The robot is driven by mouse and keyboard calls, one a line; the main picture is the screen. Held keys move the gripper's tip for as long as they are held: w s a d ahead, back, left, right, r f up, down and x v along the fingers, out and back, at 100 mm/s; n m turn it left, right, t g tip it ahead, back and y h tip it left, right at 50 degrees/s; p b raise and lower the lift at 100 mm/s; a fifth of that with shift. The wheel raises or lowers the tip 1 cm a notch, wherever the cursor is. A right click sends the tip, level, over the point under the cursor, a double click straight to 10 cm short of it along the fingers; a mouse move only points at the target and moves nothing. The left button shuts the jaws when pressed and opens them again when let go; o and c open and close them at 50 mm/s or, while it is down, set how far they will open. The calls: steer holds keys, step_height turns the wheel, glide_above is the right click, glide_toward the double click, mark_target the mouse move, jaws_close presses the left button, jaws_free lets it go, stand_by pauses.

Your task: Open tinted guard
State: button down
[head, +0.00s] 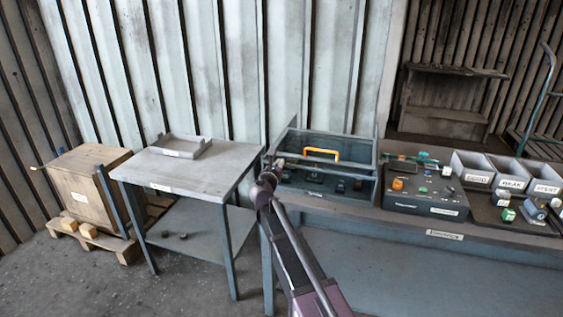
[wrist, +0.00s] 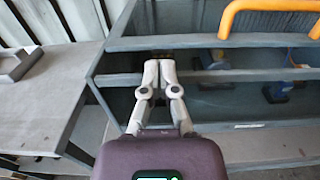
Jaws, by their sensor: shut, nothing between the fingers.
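The tinted guard (wrist: 200,99) is a dark see-through panel in a grey-blue frame on a box at the left end of the bench. Its orange handle (head: 322,151) shows near the middle in the head view and at the top right in the wrist view (wrist: 280,8). My gripper (wrist: 159,62) is shut and empty, in front of the frame's left part and to the left of the handle. In the head view my gripper (head: 270,168) is at the box's left side. I cannot tell whether the fingertips touch the frame. Blurred parts show behind the panel.
A grey side table (head: 190,165) with a shallow tray (head: 182,147) stands to the left, with a wooden crate (head: 85,182) beyond it. Right of the guard are a control box (head: 425,195) with buttons and several labelled grey bins (head: 510,178).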

steer(key=v, duration=1)
steer(key=shift+s+a+r, duration=0.1)
steer(key=shift+s, duration=0.05)
steer(key=c, duration=0.7)
jaws_free()
steer(key=s+d+f+m+g+h, duration=0.1)
steer(key=s+d+f+m+g, duration=0.45)
steer(key=d+m, duration=0.4)
steer(key=s+d+f+m+g+h, duration=0.1)
steer(key=s+d+f+m+g, duration=0.5)
steer(key=d+m, duration=0.35)
steer(key=s+f+m+g+y, duration=0.2)
steer(key=s+m, duration=0.2)
steer(key=s, duration=0.1)
steer(key=s+f+m+g+y, duration=0.1)
steer(key=s+f+m+y, duration=0.1)
steer(key=s+m, duration=0.3)
steer(key=s+f+m+g+y, duration=0.2)
steer(key=s+f+m+y, duration=0.1)
steer(key=s+m, duration=0.1)
steer(key=shift+s+f+g+y, duration=0.1)
steer(key=shift+s+g+y, duration=0.25)
steer(key=shift+s, duration=0.35)
steer(key=shift+d, duration=0.1)
